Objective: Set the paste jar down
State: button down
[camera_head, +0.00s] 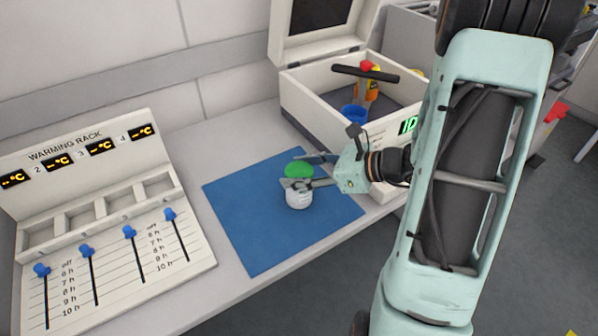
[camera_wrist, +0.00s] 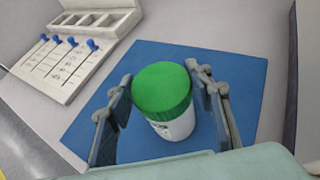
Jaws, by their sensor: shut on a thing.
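The paste jar (camera_head: 299,197) is white with a green lid and is upright. It also shows in the wrist view (camera_wrist: 178,126), where its green lid faces the camera between the two fingers. My gripper (camera_head: 305,177) is shut on the jar, with a finger on each side of it; it also shows in the wrist view (camera_wrist: 165,105). The jar is over the blue mat (camera_head: 248,222). I cannot tell whether its base touches the mat. The mat's surface (camera_wrist: 85,130) is bare around the jar.
A warming rack (camera_head: 90,205) with several empty slots and blue sliders stands at the left. An open white box (camera_head: 295,95) with a raised lid stands behind the mat, holding a blue cup (camera_head: 353,113) and an orange bottle (camera_head: 369,85). The table's front edge is close to the mat.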

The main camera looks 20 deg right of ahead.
jog(key=shift+f, duration=0.1)
jog(key=c, duration=1)
grip_release()
jog(key=shift+o, duration=0.2)
jog(key=shift+r, duration=0.25)
jog(key=p+v, duration=0.1)
jog(key=v, duration=1.1)
jog(key=shift+f, duration=0.2)
